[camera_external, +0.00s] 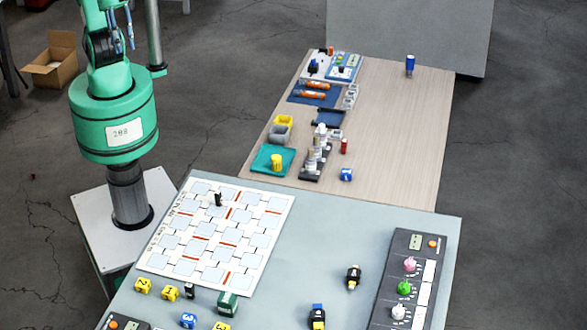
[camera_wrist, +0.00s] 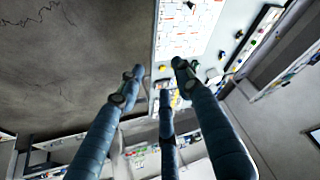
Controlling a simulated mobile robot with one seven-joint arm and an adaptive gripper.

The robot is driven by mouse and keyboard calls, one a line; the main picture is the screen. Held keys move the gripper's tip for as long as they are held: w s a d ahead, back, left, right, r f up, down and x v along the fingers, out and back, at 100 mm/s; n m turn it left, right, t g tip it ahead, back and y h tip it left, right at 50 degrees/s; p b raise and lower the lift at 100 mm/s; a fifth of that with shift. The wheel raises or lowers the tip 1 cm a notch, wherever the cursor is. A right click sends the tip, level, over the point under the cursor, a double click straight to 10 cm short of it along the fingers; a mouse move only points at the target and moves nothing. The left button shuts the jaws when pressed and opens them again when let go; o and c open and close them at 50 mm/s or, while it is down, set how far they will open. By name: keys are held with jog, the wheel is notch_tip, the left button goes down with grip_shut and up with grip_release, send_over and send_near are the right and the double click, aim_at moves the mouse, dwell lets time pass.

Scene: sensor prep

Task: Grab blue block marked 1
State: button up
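Another blue block (camera_external: 188,320), whose mark looks like a 3, sits at the front of the grey table. The marks are too small to read surely. In the wrist view, my gripper (camera_wrist: 158,72) has its blue-grey fingers spread apart, open, with nothing held between them. It is high above and away from the tables.
A white grid board (camera_external: 262,262) lies on the grey table (camera_external: 330,235), with yellow numbered blocks (camera_external: 143,285) in front. A dark control panel (camera_external: 385,312) lies at right. A teal tray (camera_external: 262,168) and several small items crowd the wooden table's left side; its right side is mostly clear.

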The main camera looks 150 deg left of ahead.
jog(key=o, duration=0.4)
jog(key=shift+o, duration=0.2)
